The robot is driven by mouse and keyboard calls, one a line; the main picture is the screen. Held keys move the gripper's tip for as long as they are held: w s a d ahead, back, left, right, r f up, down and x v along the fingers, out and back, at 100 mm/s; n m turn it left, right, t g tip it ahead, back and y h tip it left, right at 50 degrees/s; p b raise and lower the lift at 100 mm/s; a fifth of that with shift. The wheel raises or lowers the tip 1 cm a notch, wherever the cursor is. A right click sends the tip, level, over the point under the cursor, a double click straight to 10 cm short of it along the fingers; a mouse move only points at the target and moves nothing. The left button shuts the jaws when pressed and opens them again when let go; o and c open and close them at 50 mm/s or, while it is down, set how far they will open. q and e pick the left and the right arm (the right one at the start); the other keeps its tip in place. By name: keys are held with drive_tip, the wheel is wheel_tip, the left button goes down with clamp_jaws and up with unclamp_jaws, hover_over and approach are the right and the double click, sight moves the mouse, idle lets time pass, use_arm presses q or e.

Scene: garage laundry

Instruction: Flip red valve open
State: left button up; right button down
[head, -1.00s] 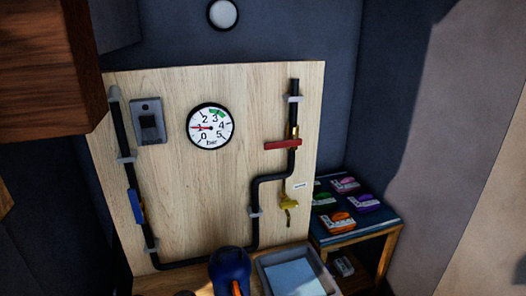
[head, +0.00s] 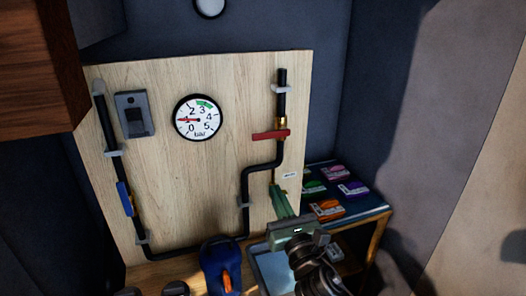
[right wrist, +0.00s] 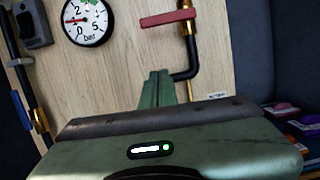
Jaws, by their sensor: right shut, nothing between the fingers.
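The red valve handle (head: 271,134) lies crosswise over the black pipe on the upright wooden board, at the right; it also shows in the right wrist view (right wrist: 168,18). My right gripper (head: 277,190) is below the red handle, in front of the lower pipe, with its fingers together and empty, apart from the handle. In the right wrist view its green fingers (right wrist: 157,88) point up toward the board, below the handle. The yellow tap on the lower board is now hidden behind my right gripper. My left gripper is not in view.
A round gauge (head: 199,118) has its needle near 1. A blue handle (head: 125,198) lies along the left pipe. A dark switch box (head: 134,114) is at upper left. A blue jug (head: 219,266) stands below. A side table (head: 372,206) holds several coloured packs.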

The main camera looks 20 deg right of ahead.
sight(271, 134)
drive_tip(key=shift+r+n, duration=0.25)
drive_tip(key=shift+n, duration=0.05)
drive_tip(key=w+r+p, duration=0.5)
drive_tip(key=w+r, duration=0.1)
drive_tip(key=w, duration=0.3)
drive_tip(key=shift+w+a+r, duration=0.15)
drive_tip(key=shift+w+r, duration=0.05)
drive_tip(key=shift+w, duration=0.15)
drive_tip(key=shift+w, duration=0.1)
drive_tip(key=shift+r, duration=0.1)
